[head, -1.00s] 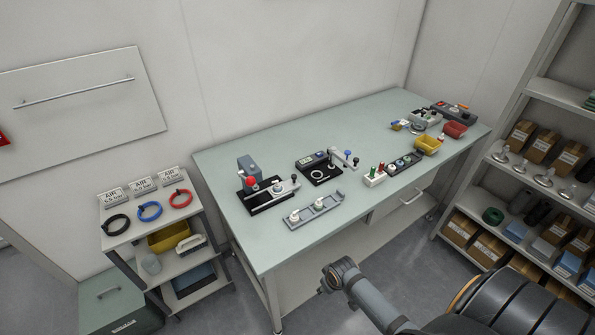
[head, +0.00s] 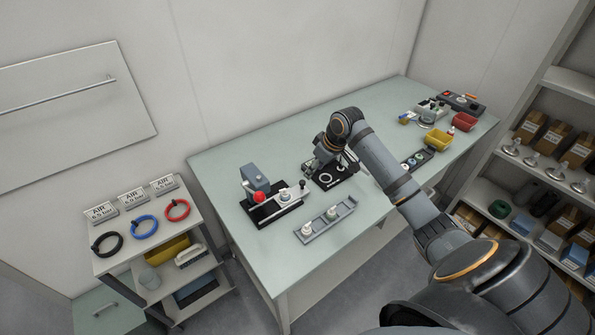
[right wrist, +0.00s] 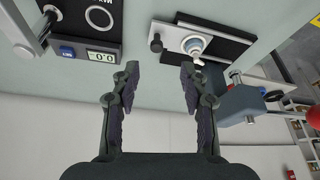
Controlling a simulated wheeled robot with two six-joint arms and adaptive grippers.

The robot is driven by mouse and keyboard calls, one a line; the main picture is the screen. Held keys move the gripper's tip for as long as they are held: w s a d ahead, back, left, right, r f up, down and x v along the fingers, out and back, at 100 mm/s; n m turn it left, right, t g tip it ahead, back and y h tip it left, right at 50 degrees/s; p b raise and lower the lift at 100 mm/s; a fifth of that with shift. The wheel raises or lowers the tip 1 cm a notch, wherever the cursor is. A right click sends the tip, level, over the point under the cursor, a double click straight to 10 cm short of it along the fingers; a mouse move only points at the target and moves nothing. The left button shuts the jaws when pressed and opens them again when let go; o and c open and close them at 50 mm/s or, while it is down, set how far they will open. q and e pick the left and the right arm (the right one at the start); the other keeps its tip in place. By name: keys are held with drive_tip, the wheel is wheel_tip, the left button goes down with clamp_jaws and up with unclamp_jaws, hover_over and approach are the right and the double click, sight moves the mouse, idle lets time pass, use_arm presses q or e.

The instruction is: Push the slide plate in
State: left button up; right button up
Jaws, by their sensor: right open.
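The slide plate (head: 292,193) is a light metal strip on the black base of the press (head: 255,178), sticking out to the right with a black knob at its outer end. In the right wrist view the slide plate (right wrist: 175,38) carries a round white and blue-grey part (right wrist: 194,45), and its black knob (right wrist: 155,44) is at the left end. My right gripper (right wrist: 160,76) is open and empty, its fingertips apart below the knob in that picture and not touching it. In the head view my right gripper (head: 318,163) is right of the press, partly hidden by its wrist. My left gripper is out of view.
A black fixture with a display (right wrist: 102,56) and lever stands beside the press; my right arm partly covers it in the head view. A grey tray (head: 320,224) with two white-topped parts lies in front. Bins (head: 439,139) stand far right. The table's left end is clear.

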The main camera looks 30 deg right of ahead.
sight(303, 182)
drive_tip(key=p+x, duration=0.1)
drive_tip(key=x, duration=0.3)
drive_tip(key=w+x, duration=0.1)
drive_tip(key=x, duration=0.4)
drive_tip(key=shift+w+d+p, duration=0.1)
drive_tip(key=shift+p, duration=0.25)
drive_tip(key=shift+f, duration=0.25)
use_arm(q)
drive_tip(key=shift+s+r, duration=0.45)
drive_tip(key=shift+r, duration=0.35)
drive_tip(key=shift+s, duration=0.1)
use_arm(e)
drive_tip(key=shift+c, duration=0.8)
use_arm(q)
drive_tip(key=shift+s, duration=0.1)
use_arm(e)
clamp_jaws()
